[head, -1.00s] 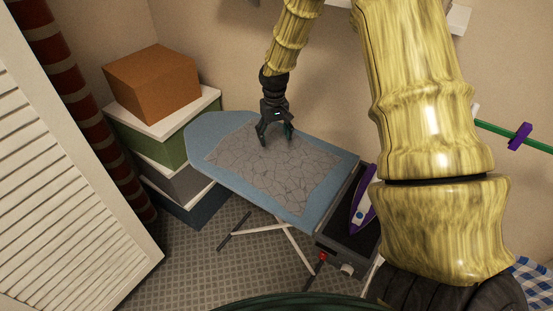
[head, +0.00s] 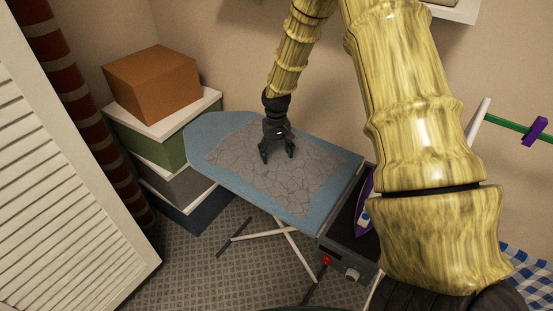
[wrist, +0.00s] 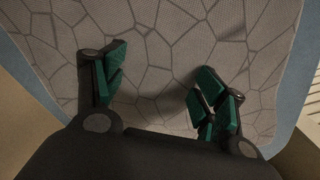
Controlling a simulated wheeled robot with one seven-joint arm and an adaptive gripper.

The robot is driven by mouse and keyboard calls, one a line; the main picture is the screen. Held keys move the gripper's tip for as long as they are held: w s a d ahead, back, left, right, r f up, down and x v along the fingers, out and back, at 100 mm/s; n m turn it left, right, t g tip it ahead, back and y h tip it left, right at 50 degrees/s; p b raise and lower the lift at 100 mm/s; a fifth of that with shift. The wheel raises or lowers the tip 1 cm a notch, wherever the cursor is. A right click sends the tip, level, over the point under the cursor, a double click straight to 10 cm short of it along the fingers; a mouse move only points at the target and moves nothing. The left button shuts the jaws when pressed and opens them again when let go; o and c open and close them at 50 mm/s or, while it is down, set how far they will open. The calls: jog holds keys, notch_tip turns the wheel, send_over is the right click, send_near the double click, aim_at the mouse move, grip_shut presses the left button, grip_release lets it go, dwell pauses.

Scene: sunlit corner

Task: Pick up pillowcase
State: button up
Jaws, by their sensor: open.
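The pillowcase (head: 297,181) is a flat grey cloth with a dark crackle pattern. It lies spread on the blue ironing board (head: 205,126). My gripper (head: 277,153) is open above the far side of the cloth, pointing down. In the wrist view my gripper (wrist: 160,95) shows its two green-padded fingers spread apart, with only the pillowcase (wrist: 165,50) below and between them. I cannot tell whether the fingertips touch the cloth. The blue board edge (wrist: 25,65) shows around the cloth.
A purple iron (head: 364,203) stands on a dark tray (head: 345,228) at the board's right end, partly behind my arm. Stacked boxes topped by an orange box (head: 150,85) stand left of the board. A white louvred door (head: 60,200) is at the near left.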

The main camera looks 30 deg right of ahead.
jog(key=shift+f, duration=0.25)
jog(key=shift+c, duration=0.2)
jog(key=shift+s+a, duration=0.1)
jog(key=c, duration=0.7)
jog(key=shift+c, duration=0.6)
jog(key=shift+s, duration=0.1)
jog(key=shift+c, duration=0.3)
notch_tip(320, 180, up, 2)
jog(key=shift+r+p, duration=0.15)
jog(key=shift+p, duration=0.75)
grip_shut()
notch_tip(320, 180, up, 10)
jog(key=p, duration=0.6)
jog(key=shift+w, duration=0.25)
